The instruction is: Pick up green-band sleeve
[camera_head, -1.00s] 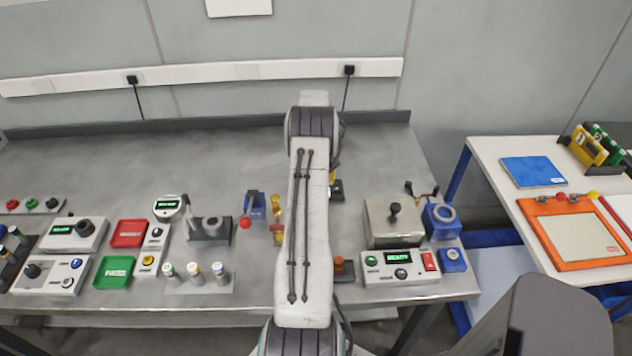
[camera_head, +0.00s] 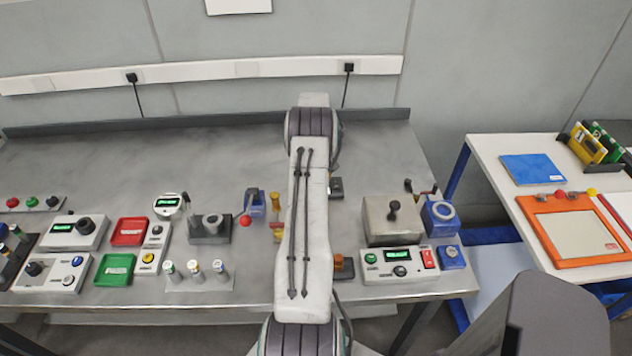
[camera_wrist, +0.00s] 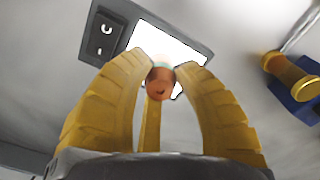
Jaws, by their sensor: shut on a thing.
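In the wrist view my gripper (camera_wrist: 163,72) has its yellow fingers closed around a small copper-orange sleeve (camera_wrist: 160,84). A pale green band shows at the sleeve's far end. The sleeve is in front of a bright white lit panel on a dark device (camera_wrist: 106,32); I cannot tell whether it touches the panel. In the head view my arm hides the gripper and the sleeve. The dark device shows there just right of my arm (camera_head: 336,188).
In the head view, a metal box (camera_head: 392,222) stands right of my arm, and several banded cylinders (camera_head: 194,273) stand at the left front. The back of the bench is clear.

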